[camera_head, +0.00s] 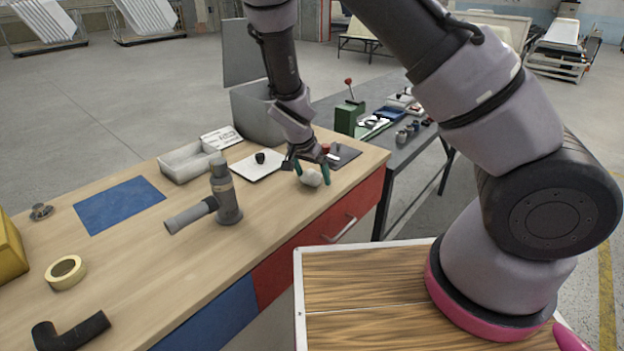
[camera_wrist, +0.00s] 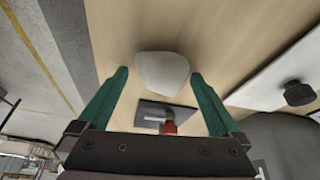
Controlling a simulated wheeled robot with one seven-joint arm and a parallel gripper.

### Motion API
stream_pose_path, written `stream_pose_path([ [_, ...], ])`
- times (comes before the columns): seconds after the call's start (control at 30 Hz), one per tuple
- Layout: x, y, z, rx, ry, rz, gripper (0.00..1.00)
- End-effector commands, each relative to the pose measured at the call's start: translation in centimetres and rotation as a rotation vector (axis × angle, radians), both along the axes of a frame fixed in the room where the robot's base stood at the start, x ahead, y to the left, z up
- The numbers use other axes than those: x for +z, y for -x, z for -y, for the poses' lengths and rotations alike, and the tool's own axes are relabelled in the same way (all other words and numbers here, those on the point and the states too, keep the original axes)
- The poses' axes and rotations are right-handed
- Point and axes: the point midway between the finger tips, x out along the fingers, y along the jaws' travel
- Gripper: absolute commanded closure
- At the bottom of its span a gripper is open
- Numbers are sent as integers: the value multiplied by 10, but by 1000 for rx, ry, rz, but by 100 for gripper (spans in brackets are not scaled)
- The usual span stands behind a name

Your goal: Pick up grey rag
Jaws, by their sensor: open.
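The grey rag (camera_head: 312,178) looks like a small, pale, rounded lump on the wooden workbench (camera_head: 270,228), near its right edge. In the wrist view the rag (camera_wrist: 162,73) lies between and slightly beyond the tips of the two green fingers. My gripper (camera_head: 313,174) is open, pointing down at the bench around the rag. In the wrist view a gap shows on each side between the rag and the fingers of my gripper (camera_wrist: 160,77). I cannot tell the exact height of the fingertips above the bench.
A dark plate (camera_head: 346,157) with a red-ended tool lies close behind the rag. A white board with a black knob (camera_head: 258,165) is left of it. A grey pipe fitting (camera_head: 226,195), a blue mat (camera_head: 118,203) and tape (camera_head: 66,272) occupy the bench. Bare wood lies in front.

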Motion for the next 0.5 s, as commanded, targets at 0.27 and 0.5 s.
stream_pose_path([
  [0.27, 0, 0, -1, 0, -1, 1, 34],
  [0.5, 0, 0, -1, 0, -1, 1, 85],
])
